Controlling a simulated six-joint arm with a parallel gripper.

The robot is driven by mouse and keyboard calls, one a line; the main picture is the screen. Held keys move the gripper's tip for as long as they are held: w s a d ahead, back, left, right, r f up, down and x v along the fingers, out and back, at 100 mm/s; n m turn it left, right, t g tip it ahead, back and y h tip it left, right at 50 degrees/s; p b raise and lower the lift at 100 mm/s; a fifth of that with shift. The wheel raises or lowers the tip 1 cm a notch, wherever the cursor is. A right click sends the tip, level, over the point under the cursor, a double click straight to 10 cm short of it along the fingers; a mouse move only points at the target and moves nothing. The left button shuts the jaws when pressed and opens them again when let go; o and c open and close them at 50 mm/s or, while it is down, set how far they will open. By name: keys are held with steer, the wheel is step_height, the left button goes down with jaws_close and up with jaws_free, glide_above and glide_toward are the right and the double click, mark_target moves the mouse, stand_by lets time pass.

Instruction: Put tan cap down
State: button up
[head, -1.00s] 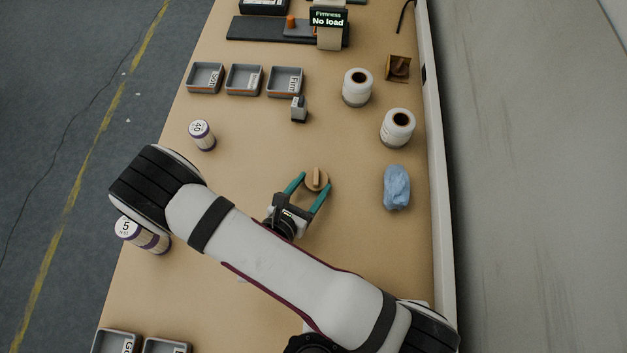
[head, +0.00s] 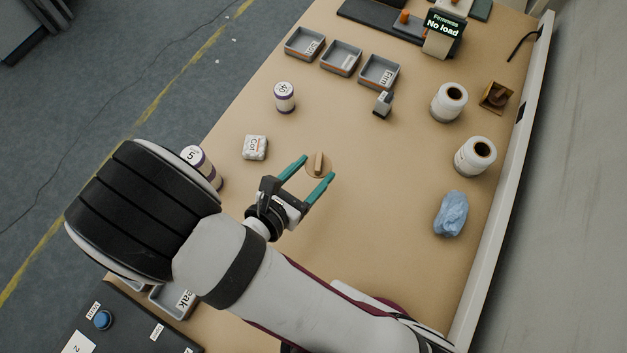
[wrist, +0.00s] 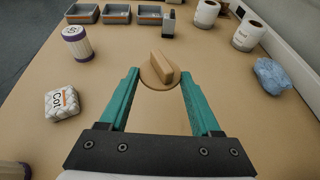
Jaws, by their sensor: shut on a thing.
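The tan cap (head: 318,165) is a round disc with a raised bar across its top. My gripper (head: 310,172) is shut on it, with one teal finger on either side of the disc. In the wrist view the cap (wrist: 159,71) sits at the fingertips, bar side showing, looking roughly level. Its underside is hidden, and I cannot tell whether it touches the table or hangs just above it.
A white "Cot" packet (head: 255,147) lies left of my gripper, with a roll marked 40 (head: 285,98) beyond it. A blue bundle (head: 451,214) and white rolls (head: 474,156) stand right. Grey trays (head: 342,58) are at the back. The table (head: 385,160) between is bare.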

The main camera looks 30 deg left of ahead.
mark_target(306, 195)
steer(key=f, duration=0.5)
steer(key=s+a+f, duration=0.1)
steer(key=f, duration=0.2)
steer(key=shift+f, duration=0.1)
steer(key=shift+f, duration=0.1)
steer(key=o, duration=1.3)
